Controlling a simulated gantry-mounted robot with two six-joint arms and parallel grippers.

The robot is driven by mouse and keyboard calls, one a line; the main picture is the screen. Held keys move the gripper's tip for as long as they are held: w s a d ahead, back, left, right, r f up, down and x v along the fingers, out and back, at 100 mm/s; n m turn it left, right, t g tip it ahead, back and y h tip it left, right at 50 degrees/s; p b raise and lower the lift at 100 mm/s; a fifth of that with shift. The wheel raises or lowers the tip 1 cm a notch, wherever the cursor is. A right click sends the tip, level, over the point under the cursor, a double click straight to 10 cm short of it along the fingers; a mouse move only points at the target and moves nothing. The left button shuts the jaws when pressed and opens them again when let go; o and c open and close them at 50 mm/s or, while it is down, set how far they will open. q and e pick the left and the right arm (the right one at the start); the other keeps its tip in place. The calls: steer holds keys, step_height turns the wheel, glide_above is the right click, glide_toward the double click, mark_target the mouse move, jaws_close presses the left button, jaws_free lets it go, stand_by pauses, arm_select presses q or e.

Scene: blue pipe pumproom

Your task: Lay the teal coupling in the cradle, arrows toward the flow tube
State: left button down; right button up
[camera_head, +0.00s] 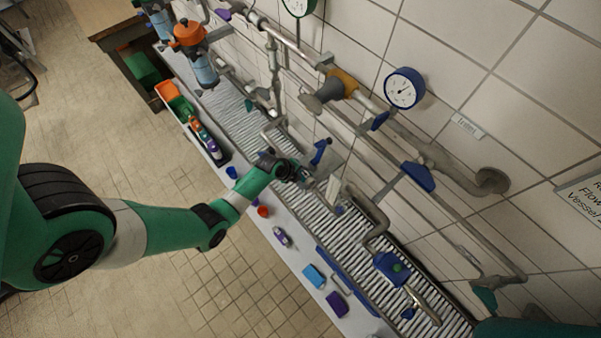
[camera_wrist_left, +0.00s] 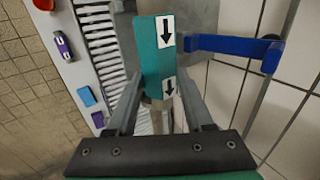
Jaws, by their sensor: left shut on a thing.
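The teal coupling (camera_wrist_left: 150,60) shows in the left wrist view as an upright teal block. Two white labels on its face carry black arrows that point down the picture, toward my gripper. My left gripper (camera_wrist_left: 158,92) is shut on it, one finger on each side. In the head view my left gripper (camera_head: 308,182) is over the slatted bench by the wall; the coupling is too small and covered to make out there. I cannot tell for sure which fitting is the cradle or the flow tube. My right gripper is out of view.
A blue handle (camera_wrist_left: 228,46) sticks out right of the coupling; it also shows in the head view (camera_head: 320,152). Grey wall pipes (camera_head: 376,218) rise close to my gripper. A blue box-like fitting (camera_head: 390,267) sits farther along. Small items, including a purple block (camera_head: 336,302), lie on the front ledge.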

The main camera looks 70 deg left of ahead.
arm_select(q)
steer(key=shift+f+b, duration=1.2)
steer(key=shift+f, duration=0.3)
steer(key=shift+c, duration=1)
jaws_free()
steer(key=p+v, duration=1)
steer(key=v, duration=0.1)
steer(key=shift+s+r, duration=0.2)
steer(key=shift+r, duration=0.1)
